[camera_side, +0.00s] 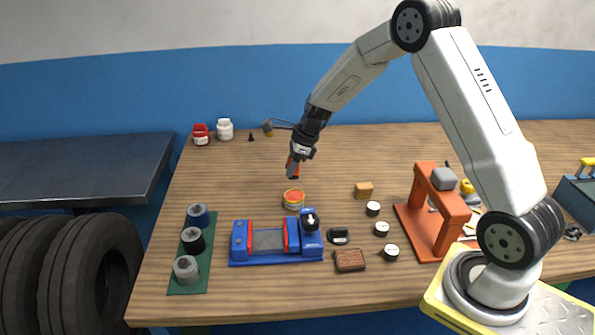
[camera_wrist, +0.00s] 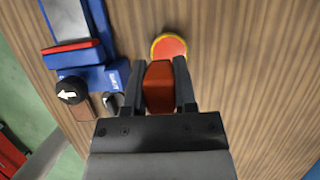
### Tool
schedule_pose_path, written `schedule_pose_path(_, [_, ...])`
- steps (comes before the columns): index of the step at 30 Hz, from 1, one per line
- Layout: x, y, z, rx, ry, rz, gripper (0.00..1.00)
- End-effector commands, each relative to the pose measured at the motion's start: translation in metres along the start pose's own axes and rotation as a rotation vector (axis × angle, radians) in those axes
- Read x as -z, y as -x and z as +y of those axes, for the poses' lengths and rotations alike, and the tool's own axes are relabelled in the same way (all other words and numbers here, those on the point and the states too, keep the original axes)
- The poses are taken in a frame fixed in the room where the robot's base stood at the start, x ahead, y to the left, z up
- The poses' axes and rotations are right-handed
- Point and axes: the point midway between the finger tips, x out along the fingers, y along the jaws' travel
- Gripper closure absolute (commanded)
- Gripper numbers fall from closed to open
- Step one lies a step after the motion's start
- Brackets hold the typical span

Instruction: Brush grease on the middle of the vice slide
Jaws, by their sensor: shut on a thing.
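My gripper (camera_side: 296,160) is shut on a red-handled tool (camera_wrist: 158,88), seemingly the brush, held above the table behind the round tin. Its bristles cannot be made out. The tin (camera_side: 294,198) is yellow with a red-orange top, perhaps the grease; it also shows just beyond the fingers in the wrist view (camera_wrist: 168,47). The blue vice (camera_side: 307,252) stands in front of the tin, with red jaw faces and a grey slide (camera_side: 268,240) between them. In the wrist view the slide (camera_wrist: 66,18) is at the upper left. The gripper is apart from both.
A green mat (camera_side: 189,278) with several round pots lies left of the vice. A brown block (camera_side: 349,260), a black item (camera_side: 338,236) and small pots lie to its right. An orange press (camera_side: 424,232) stands further right. Red (camera_side: 201,135) and white (camera_side: 225,129) jars stand at the back left.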

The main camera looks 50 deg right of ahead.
Motion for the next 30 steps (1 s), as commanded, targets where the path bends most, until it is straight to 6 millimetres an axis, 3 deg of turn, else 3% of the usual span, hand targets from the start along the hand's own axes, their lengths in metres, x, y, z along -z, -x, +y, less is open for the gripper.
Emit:
schedule_pose_path(4, [0.003,-0.002,-0.008,-0.001,-0.001,0.001,1.0])
schedule_pose_path(17, [0.005,-0.007,-0.009,0.0,0.001,0.001,1.0])
schedule_pose_path(30, [0.017,-0.036,-0.009,-0.001,-0.001,0.001,1.0])
